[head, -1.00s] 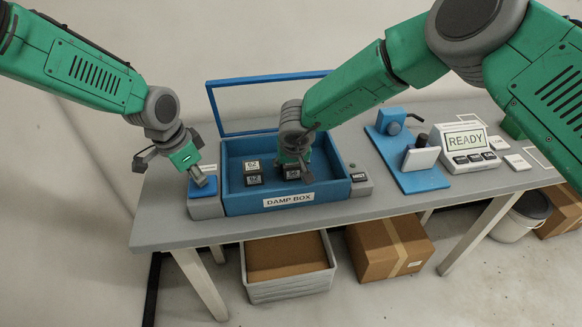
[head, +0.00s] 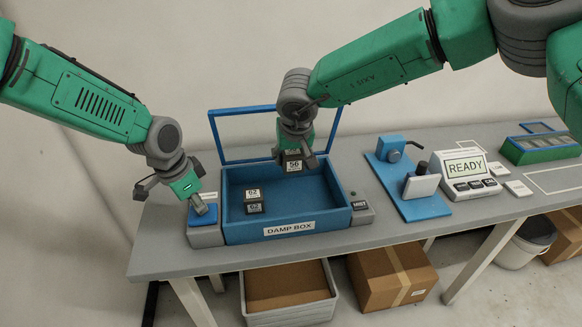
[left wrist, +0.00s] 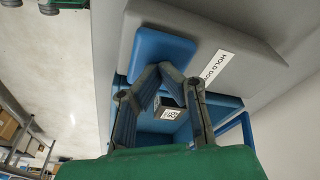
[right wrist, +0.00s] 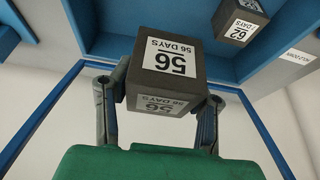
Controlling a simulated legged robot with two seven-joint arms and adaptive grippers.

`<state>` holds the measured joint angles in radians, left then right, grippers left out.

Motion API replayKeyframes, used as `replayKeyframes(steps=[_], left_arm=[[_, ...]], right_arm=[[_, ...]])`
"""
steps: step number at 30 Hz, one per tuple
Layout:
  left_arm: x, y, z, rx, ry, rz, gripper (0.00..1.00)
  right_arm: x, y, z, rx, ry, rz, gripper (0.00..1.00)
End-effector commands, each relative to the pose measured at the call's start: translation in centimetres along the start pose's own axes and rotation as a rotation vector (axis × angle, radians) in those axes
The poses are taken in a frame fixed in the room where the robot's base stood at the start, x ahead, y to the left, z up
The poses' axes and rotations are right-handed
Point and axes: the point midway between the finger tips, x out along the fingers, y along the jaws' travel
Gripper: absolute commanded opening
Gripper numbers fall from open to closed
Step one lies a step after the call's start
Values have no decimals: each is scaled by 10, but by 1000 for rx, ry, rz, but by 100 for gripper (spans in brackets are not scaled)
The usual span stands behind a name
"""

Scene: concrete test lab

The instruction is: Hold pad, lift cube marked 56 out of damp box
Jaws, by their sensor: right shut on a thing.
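The cube marked 56 (head: 293,166) is dark with a white label. My right gripper (head: 296,158) is shut on it and holds it above the back part of the blue damp box (head: 240,234). In the right wrist view the cube (right wrist: 165,65) sits between the two fingers, its 56 DAYS label showing. The blue hold pad (head: 204,218) is at the box's left end. My left gripper (head: 200,206) points down at it with its fingertips together. In the left wrist view the fingertips are at the pad (left wrist: 160,48); exact contact is hard to tell.
To the right are a blue fixture (head: 408,190), a READY display (head: 464,168) and a green tray (head: 540,150).

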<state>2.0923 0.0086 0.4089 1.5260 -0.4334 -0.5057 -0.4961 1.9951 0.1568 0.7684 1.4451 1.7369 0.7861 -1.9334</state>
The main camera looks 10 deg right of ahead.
Motion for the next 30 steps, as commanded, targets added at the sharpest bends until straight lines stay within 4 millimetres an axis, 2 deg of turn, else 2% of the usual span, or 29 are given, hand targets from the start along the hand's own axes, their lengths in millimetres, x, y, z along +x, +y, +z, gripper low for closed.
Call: replayKeyframes(steps=[18,30], left_arm=[[1,1,1,0,-2,2,0],[1,1,1,0,-2,2,0]], right_arm=[[-47,-1,-20,0,3,-2,4],[-72,0,-30,0,2,-1,4]])
